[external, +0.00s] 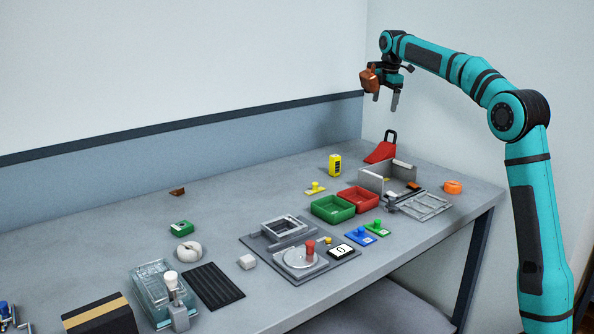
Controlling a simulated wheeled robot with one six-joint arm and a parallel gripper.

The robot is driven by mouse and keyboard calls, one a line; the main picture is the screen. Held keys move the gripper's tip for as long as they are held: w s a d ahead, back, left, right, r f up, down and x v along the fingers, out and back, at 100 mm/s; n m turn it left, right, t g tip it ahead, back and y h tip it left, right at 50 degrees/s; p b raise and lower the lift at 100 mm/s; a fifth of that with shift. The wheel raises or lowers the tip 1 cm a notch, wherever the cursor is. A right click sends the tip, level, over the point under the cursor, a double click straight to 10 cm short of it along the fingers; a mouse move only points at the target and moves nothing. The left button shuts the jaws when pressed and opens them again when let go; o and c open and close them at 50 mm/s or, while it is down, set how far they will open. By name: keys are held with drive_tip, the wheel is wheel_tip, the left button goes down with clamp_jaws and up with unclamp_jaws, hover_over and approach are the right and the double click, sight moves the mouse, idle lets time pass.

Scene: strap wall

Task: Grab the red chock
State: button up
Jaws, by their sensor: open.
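The red chock (381,151) is a wedge-shaped red block with a black loop handle on top. It sits at the far right end of the table in the external view, near the wall corner. My gripper (385,99) hangs in the air above the table, above the chock in the picture, with its fingers pointing down. The fingers are apart and nothing shows between them. The chock is in plain view, clear of the gripper.
A grey open box (371,182) stands just in front of the chock. A yellow block (335,166) stands to its left, and red (358,199) and green (332,209) trays lie nearer. An orange round piece (453,187) lies near the table's right edge.

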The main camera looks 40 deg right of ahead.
drive_tip(key=n+g, duration=0.2)
hover_over(382, 148)
wheel_tip(382, 148, down, 4)
drive_tip(key=shift+y, duration=0.3)
drive_tip(key=f, duration=1.2)
drive_tip(key=shift+w+d+f, duration=0.1)
drive_tip(key=shift+w+f, duration=0.1)
drive_tip(key=shift+w, duration=0.05)
drive_tip(key=shift+s+a+f, duration=0.1)
drive_tip(key=shift+s+f, duration=0.05)
drive_tip(key=shift+f, duration=1.15)
drive_tip(key=shift+s+a+f, duration=0.1)
drive_tip(key=shift+s+f, duration=0.05)
drive_tip(key=shift+f, duration=1.1)
drive_tip(key=c, duration=1.3)
drive_tip(key=shift+r, duration=0.15)
